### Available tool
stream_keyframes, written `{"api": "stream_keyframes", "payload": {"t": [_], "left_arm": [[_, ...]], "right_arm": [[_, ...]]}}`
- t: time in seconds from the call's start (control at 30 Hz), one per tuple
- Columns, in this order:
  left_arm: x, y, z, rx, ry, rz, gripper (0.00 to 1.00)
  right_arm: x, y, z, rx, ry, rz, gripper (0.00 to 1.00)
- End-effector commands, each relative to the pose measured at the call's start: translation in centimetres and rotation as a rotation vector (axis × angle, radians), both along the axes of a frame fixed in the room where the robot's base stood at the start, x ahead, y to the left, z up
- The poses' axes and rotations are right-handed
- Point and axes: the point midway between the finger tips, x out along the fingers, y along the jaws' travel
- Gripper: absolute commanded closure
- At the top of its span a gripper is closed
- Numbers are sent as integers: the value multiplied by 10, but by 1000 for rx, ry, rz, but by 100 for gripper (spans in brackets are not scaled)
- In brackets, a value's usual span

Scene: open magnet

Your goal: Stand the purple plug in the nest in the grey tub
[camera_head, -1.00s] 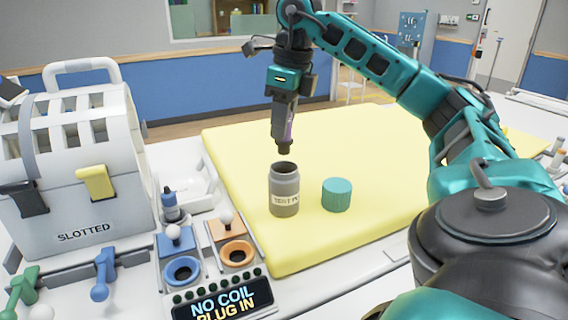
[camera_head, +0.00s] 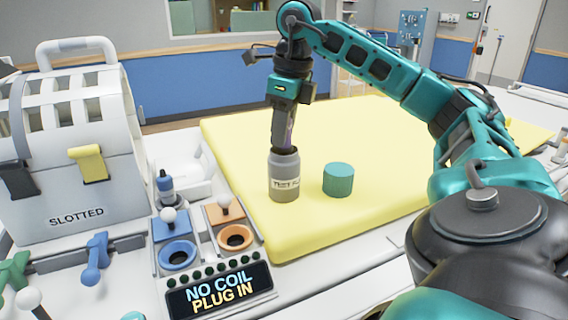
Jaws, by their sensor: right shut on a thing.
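My right gripper (camera_head: 284,146) points straight down with its tip at the mouth of a grey tub (camera_head: 284,185), which stands upright on the yellow pad and bears a partly readable "TEST" label. The gripper is shut; a narrow purple strip, seemingly the purple plug (camera_head: 290,133), shows along its right side. Most of the plug is hidden by the fingers. The nest inside the tub is hidden by the tub's wall, and I cannot tell how deep the tip reaches. My left gripper is not in view.
A teal cylinder (camera_head: 338,180) stands on the yellow pad (camera_head: 390,150), right of the tub. A white slotted box (camera_head: 75,190) stands at left. Blue (camera_head: 178,254) and orange (camera_head: 235,237) ring sockets and a "NO COIL PLUG IN" display (camera_head: 220,291) are in front. The pad's far part is clear.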

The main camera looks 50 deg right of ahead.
Motion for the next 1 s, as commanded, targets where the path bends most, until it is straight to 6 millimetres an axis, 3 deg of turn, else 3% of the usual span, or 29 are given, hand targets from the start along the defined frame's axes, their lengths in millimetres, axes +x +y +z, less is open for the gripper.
{"api": "stream_keyframes", "payload": {"t": [1.0], "left_arm": [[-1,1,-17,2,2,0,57]], "right_arm": [[0,0,-22,-1,5,1,100]]}}
